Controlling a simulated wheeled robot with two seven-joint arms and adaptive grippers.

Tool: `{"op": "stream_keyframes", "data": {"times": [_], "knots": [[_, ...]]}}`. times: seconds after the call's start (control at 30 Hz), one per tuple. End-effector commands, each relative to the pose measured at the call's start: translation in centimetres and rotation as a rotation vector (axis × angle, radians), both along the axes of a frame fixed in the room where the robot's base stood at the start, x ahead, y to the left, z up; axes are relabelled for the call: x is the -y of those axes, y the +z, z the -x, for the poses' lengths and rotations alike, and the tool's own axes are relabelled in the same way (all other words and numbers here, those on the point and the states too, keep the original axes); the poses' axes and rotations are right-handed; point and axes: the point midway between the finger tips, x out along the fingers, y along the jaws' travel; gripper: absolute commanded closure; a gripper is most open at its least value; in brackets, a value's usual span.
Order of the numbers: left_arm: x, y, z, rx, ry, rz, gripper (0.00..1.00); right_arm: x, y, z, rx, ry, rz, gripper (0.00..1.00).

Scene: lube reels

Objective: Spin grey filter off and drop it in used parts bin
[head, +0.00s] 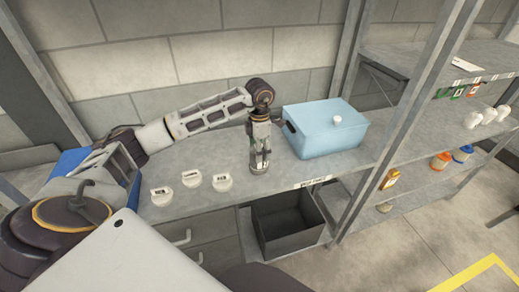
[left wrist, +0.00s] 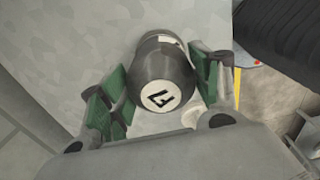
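The grey filter (head: 259,166) stands upright on the bench. In the left wrist view the dark grey filter (left wrist: 165,78) shows a pale end face with a black mark. My left gripper (head: 261,155) points down over it. The green-padded fingers of my left gripper (left wrist: 162,90) sit on both sides of the filter and appear to touch it. The used parts bin (head: 288,228) is a dark open box below the bench's front edge, under a white label. It looks empty. My right gripper is not in view.
Several white round parts (head: 190,178) stand on the bench (head: 228,200) left of the filter. A blue box (head: 327,132) with a white knob stands close on the right. A grey shelf post (head: 400,125) rises right of the bin. Shelves with small parts stand further right.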

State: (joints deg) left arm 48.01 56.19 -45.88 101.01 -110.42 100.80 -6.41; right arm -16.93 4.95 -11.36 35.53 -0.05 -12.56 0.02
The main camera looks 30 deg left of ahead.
Motion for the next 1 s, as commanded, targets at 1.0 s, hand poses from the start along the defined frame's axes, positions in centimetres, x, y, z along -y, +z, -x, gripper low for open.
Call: {"op": "stream_keyframes", "data": {"times": [1.0], "knots": [[-0.11, 0.04, -0.08, 0.001, 0.339, 0.0, 0.73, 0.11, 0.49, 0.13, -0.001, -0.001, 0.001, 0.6]]}}
